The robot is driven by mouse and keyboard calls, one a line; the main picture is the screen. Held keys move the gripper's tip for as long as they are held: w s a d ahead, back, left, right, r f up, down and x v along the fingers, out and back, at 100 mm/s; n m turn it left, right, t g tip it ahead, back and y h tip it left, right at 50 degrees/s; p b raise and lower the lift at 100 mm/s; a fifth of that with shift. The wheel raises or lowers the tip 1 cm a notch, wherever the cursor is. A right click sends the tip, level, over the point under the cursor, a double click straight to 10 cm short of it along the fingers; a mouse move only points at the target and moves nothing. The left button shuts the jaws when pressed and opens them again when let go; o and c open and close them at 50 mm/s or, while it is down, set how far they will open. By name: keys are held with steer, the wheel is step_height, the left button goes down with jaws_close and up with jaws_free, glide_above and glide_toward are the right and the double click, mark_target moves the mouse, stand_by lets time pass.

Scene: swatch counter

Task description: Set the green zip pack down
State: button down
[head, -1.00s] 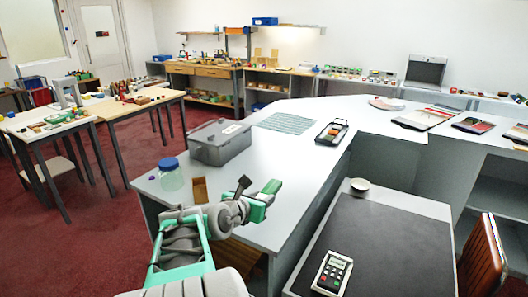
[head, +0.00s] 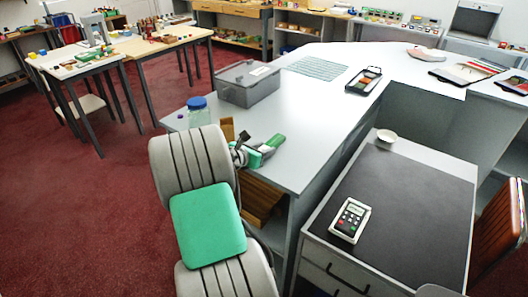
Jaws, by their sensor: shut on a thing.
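My gripper (head: 258,152) is over the near left part of the pale counter (head: 300,120), close to its front edge. It is shut on a green pack (head: 274,141), which I take to be the green zip pack. Only part of the pack shows, to the right of the jaws. The fingers are small in the picture and partly hidden behind my arm. I cannot tell whether the pack touches the counter top.
A blue-lidded jar (head: 198,113) and a brown box (head: 227,130) stand left of my gripper. A grey bin (head: 247,84) stands behind. A grid mat (head: 318,68) and swatch tray (head: 364,82) lie farther back. The counter right of the pack is clear.

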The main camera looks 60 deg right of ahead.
steer(key=shift+f, duration=0.7)
steer(key=shift+f, duration=0.2)
steer(key=c, duration=0.9)
jaws_free()
